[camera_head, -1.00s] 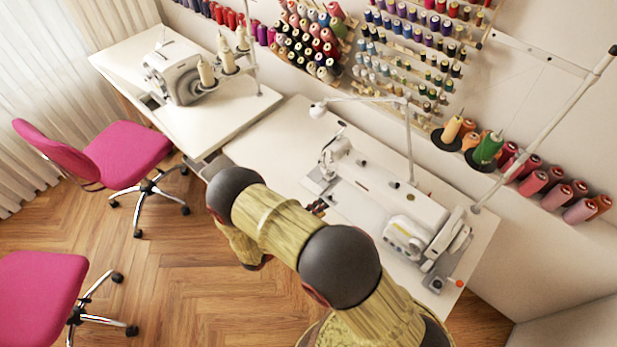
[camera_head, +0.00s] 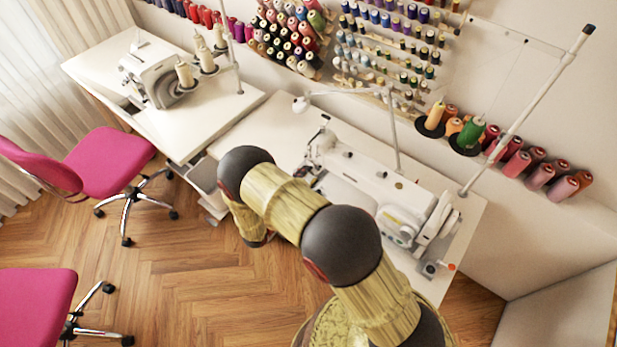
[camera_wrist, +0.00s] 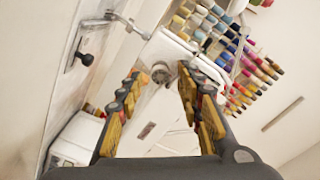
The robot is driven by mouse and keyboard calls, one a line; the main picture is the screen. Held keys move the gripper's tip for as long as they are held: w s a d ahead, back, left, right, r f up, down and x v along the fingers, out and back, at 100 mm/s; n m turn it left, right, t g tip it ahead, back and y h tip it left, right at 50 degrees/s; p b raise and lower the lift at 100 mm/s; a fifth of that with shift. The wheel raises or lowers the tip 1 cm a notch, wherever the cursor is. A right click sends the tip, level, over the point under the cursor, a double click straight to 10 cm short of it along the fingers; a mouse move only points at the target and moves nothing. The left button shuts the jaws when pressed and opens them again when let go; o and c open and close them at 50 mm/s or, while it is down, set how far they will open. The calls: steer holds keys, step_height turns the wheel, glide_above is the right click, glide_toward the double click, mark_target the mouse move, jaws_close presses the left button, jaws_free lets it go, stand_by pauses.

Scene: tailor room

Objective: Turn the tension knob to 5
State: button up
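A white sewing machine (camera_head: 350,185) stands on the right-hand white table, its long arm running from upper left to lower right. In the wrist view, the white end of the machine (camera_wrist: 166,46) lies beyond my fingers, with a small round grey knob (camera_wrist: 160,72) on it, which looks like the tension knob. Its numbers are too small to read. My gripper (camera_wrist: 158,84) is open, with its two fingers apart and nothing held between them. The knob shows in the gap between the fingertips; I cannot tell the remaining distance.
The table (camera_head: 255,130) has bare room left of the machine. A thin lamp arm (camera_head: 345,92) and a slanted thread stand (camera_head: 530,105) rise around the machine. Thread cones (camera_head: 468,133) line the wall side. A second machine (camera_head: 160,80) and pink chairs (camera_head: 110,160) are at left.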

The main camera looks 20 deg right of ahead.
steer(key=shift+w+d, duration=0.2)
steer(key=shift+d, duration=0.05)
steer(key=shift+c, duration=0.4)
jaws_close()
